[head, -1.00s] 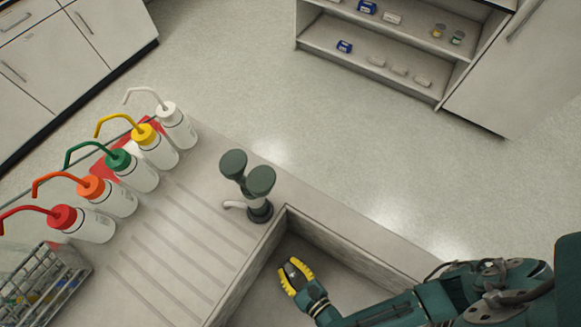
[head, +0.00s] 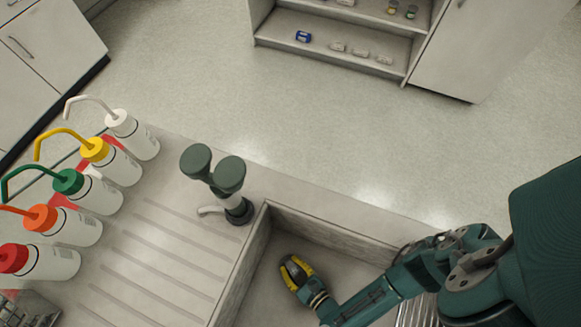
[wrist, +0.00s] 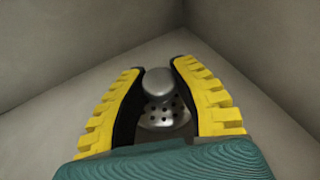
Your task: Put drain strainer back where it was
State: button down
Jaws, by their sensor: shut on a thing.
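The drain strainer (wrist: 166,118) is a metal piece with a round knob (wrist: 157,82) and a perforated disc, seen between the fingers in the wrist view. My gripper (head: 292,262) has yellow-edged, black-lined fingers and is down inside the sink basin (head: 262,290), near its back left corner. In the wrist view my gripper (wrist: 158,70) is shut on the strainer. Part of the disc is hidden by the fingers and the wrist. I cannot tell whether the strainer touches the basin floor, and no drain opening shows.
A dark green tap (head: 236,208) stands behind the basin corner. Several wash bottles with coloured caps, such as the white-capped one (head: 135,136), line the left of the grooved drainboard (head: 150,240). Basin walls stand close around my gripper. A shelf unit (head: 335,52) stands across the floor.

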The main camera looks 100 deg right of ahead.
aim_at(292, 268)
jog(key=shift+f, duration=0.2)
jog(key=c, duration=0.9)
grip_release()
jog(key=shift+r, duration=0.1)
jog(key=shift+s+a+r, duration=0.1)
jog(key=shift+a+r, duration=0.2)
jog(key=shift+a, duration=0.05)
jog(key=p+v, duration=0.1)
jog(key=v, duration=0.4)
jog(key=shift+s+a, duration=0.1)
jog(key=shift+a, duration=0.1)
jog(key=shift+s+a+r, duration=0.25)
jog(key=shift+s+a, duration=0.15)
jog(key=shift+a, duration=0.05)
